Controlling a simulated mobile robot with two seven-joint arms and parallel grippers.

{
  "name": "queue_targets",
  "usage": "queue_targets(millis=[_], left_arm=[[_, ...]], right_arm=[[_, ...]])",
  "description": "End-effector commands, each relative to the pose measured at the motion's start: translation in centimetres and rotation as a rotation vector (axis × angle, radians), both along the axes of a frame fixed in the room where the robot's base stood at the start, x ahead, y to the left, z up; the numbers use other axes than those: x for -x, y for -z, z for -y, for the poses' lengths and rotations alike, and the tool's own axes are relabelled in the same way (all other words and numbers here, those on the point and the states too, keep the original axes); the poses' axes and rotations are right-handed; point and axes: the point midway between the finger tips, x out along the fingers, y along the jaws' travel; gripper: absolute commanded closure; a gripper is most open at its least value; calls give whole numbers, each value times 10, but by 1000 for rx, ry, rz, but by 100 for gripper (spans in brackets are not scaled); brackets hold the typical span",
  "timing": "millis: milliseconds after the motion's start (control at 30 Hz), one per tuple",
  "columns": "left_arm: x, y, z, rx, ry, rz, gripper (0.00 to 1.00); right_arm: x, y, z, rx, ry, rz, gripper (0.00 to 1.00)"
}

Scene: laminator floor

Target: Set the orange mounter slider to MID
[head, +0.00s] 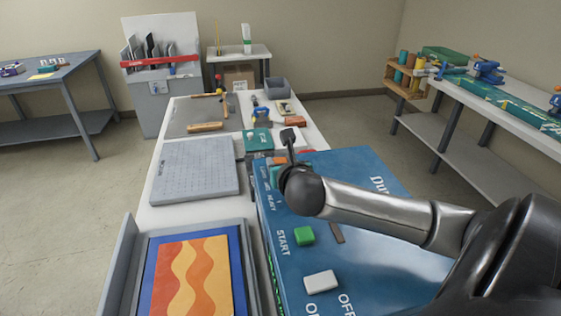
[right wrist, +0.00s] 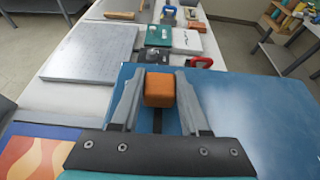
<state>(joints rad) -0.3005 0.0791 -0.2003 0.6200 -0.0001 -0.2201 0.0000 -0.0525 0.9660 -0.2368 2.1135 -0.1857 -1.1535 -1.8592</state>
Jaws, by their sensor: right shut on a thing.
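The orange mounter slider (right wrist: 159,90) is a small orange block over a dark slot in the blue machine top (right wrist: 225,105). My right gripper (right wrist: 160,98) is shut on it, with one grey finger on each side in the right wrist view. In the head view, my right arm reaches in from the right over the blue machine (head: 372,255), and its wrist covers part of the slider area. A bit of orange (head: 280,160) shows beyond the wrist. Small white labels run along the machine's left edge, partly covered; I cannot tell which label the slider stands at. My left gripper is not in view.
A green START button (head: 304,235) and a white ON/OFF switch (head: 321,281) sit on the machine. A grey perforated plate (head: 195,168) and a framed orange-and-yellow picture (head: 190,275) lie to the left. Tools and small boxes lie beyond the machine.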

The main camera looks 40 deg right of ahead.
Motion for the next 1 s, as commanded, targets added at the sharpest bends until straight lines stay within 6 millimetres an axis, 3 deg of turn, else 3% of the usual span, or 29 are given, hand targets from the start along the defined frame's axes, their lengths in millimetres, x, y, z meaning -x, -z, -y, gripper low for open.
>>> queue_targets(millis=[267,633,1000], left_arm=[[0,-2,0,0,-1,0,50],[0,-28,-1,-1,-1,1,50],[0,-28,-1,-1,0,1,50]], right_arm=[[2,0,-2,1,-2,-2,100],[41,0,-23,1,-3,-7,100],[44,0,-25,-1,-2,-1,100]])
